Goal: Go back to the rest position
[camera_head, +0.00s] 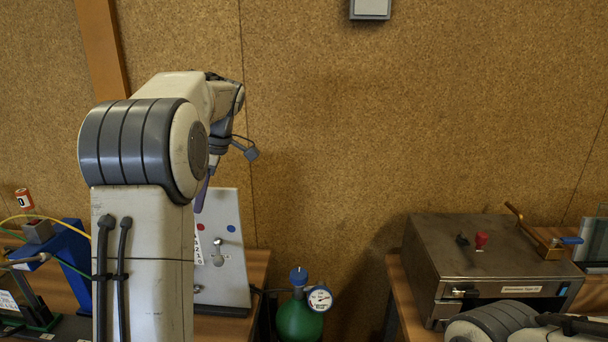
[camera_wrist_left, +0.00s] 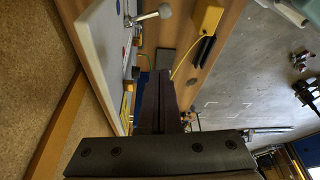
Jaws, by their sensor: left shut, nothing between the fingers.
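My left arm rises in the left half of the head view and bends toward the back wall. My left gripper (camera_head: 203,192) hangs from its end, pointing down in front of a white tilted panel (camera_head: 230,262). In the left wrist view the dark fingers (camera_wrist_left: 154,105) are together with nothing between them. The panel also shows there at the upper left (camera_wrist_left: 100,42), beside the fingers. Part of my right arm lies at the lower right edge of the head view; its gripper does not show.
A metal box (camera_head: 485,262) with a red knob stands on the right bench. A green gas bottle (camera_head: 299,318) with a gauge stands between the benches. A blue fixture (camera_head: 66,260) with cables is at the far left. The wall (camera_head: 350,130) above the gap is bare cork-like board.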

